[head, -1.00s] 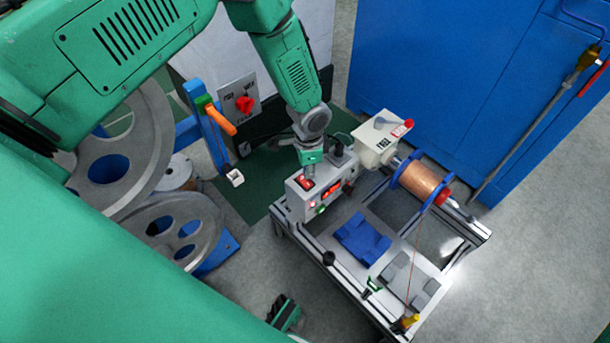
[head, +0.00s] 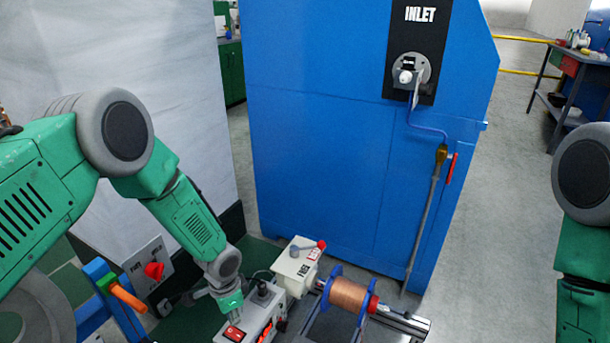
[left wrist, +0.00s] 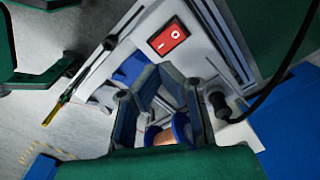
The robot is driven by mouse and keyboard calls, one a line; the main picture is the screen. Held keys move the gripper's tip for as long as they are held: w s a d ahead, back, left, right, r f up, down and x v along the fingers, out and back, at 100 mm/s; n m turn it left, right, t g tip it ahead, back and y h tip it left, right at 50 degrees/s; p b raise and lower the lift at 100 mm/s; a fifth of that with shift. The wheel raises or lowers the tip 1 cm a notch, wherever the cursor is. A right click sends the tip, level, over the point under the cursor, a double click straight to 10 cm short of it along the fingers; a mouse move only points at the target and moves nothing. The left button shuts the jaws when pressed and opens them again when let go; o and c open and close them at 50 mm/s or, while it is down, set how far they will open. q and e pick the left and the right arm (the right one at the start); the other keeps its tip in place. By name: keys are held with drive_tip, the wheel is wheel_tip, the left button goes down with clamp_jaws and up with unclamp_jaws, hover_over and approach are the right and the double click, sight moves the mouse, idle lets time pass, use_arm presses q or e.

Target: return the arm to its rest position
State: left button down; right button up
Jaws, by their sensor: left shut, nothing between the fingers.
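My left arm comes in from the left in the head view and bends down to the grey control box (head: 258,322). My left gripper (head: 232,304) is at the box's top, close to its red switch (head: 233,333); its fingertips are hard to make out there. In the left wrist view its dark fingers (left wrist: 158,85) are shut and empty, with the box and a red rocker switch (left wrist: 170,36) beyond them. My right arm hangs at the right edge of the head view, its gripper cut off. A green and dark shape (left wrist: 30,55) in the left wrist view may be my right gripper.
A copper wire spool (head: 349,296) with blue flanges stands beside a white box (head: 297,268). A blue cabinet (head: 330,130) marked INLET rises behind. An orange-handled lever (head: 128,298) and a red knob (head: 154,271) are at left.

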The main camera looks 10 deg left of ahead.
use_arm(q)
drive_tip(key=s+d+r+n+h+p, duration=0.1)
drive_tip(key=s+n+p, duration=0.3)
drive_tip(key=s, duration=1.3)
drive_tip(key=s+a+r+n, duration=0.2)
drive_tip(key=s+r, duration=0.1)
drive_tip(key=s, duration=0.3)
drive_tip(key=s+a+r+n+y+p, duration=0.1)
drive_tip(key=s+a+r+n, duration=0.2)
drive_tip(key=s, duration=0.3)
drive_tip(key=shift+r+t, duration=0.25)
drive_tip(key=shift+t, duration=0.05)
use_arm(e)
wheel_tip(320, 180, up, 5)
drive_tip(key=shift+r, duration=0.1)
use_arm(q)
drive_tip(key=shift+w+d, duration=0.1)
drive_tip(key=shift+w, duration=0.1)
use_arm(e)
drive_tip(key=shift+c, duration=0.7)
